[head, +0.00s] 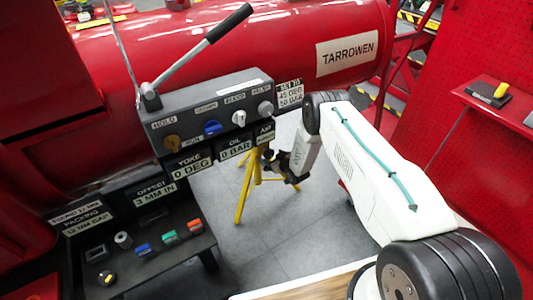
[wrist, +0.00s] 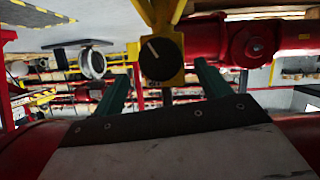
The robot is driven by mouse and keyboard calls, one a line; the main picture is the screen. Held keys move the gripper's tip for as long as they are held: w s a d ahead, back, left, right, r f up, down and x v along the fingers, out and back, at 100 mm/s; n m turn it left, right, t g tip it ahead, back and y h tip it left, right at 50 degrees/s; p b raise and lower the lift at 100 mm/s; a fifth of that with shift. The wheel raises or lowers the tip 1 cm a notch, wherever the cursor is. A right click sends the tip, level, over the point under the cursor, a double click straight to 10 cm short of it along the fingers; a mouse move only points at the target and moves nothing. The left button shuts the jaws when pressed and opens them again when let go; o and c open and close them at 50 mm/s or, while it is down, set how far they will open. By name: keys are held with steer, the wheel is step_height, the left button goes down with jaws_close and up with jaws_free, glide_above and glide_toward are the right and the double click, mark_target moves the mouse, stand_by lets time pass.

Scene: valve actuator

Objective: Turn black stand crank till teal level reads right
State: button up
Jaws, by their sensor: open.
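A round black knob (wrist: 161,60) with a white pointer line sits on a yellow stand (wrist: 160,12) in the wrist view. The stand's yellow tripod legs (head: 241,193) show in the head view. My gripper (wrist: 161,76) is open, its two green fingers apart on either side of the knob in the picture. I cannot tell whether they touch it, and nothing is seen held. In the head view my gripper (head: 283,166) is at the stand, covering part of its top. I cannot make out a teal level in either view.
A grey control box (head: 212,117) with a long lever and several knobs stands left of my arm, before a red tank (head: 270,50). A lower black panel (head: 150,255) has coloured switches. A red shelf (head: 480,110) is at right. Grey floor (head: 300,225) lies open around the tripod.

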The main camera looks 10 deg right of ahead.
mark_target(270, 154)
steer(key=x, duration=0.7)
steer(key=c, duration=1)
